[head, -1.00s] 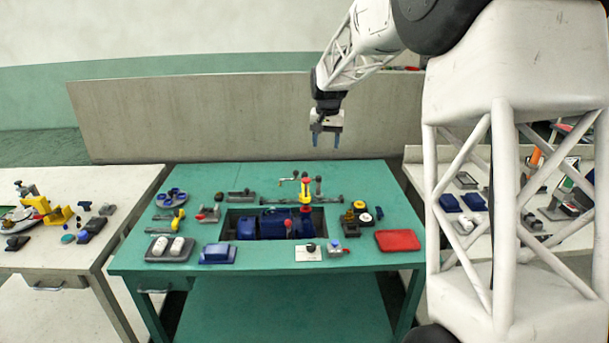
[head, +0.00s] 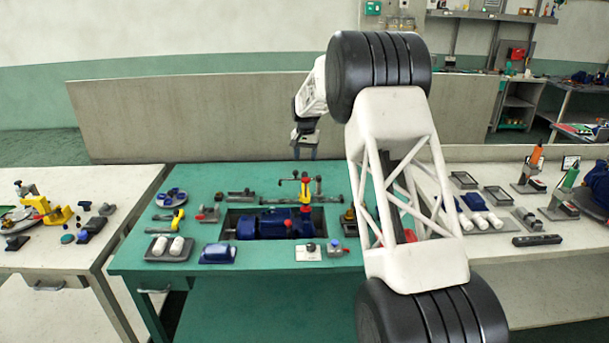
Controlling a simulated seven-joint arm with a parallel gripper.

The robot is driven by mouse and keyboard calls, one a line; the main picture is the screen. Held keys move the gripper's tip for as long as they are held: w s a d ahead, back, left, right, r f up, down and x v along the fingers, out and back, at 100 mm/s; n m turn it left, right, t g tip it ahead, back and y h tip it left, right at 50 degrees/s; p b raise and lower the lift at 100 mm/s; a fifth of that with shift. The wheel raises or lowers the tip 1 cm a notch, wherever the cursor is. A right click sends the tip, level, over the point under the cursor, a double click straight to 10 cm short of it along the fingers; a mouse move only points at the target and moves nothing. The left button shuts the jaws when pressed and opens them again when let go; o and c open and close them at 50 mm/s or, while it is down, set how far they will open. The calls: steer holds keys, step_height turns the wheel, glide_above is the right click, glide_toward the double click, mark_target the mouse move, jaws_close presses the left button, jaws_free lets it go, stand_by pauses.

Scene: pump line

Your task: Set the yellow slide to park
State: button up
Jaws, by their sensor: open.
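A yellow upright part with a red top (head: 305,192) stands at the back edge of the recess in the green table (head: 140,255). It may be the yellow slide, but its track and any park mark are too small to make out. A blue pump-like unit (head: 265,224) lies in the recess in front of it. My gripper (head: 305,152) is open and empty. It hangs fingers down, high in the picture above the yellow part and apart from it.
A yellow-handled tool (head: 177,220) lies at left. My arm hides the green table's right side.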

mark_target(305, 172)
steer(key=shift+w+a+f, duration=0.2)
steer(key=shift+w+f, duration=0.25)
steer(key=shift+f, duration=0.15)
steer(key=shift+f, duration=3.75)
steer(key=shift+c, duration=0.3)
jaws_close()
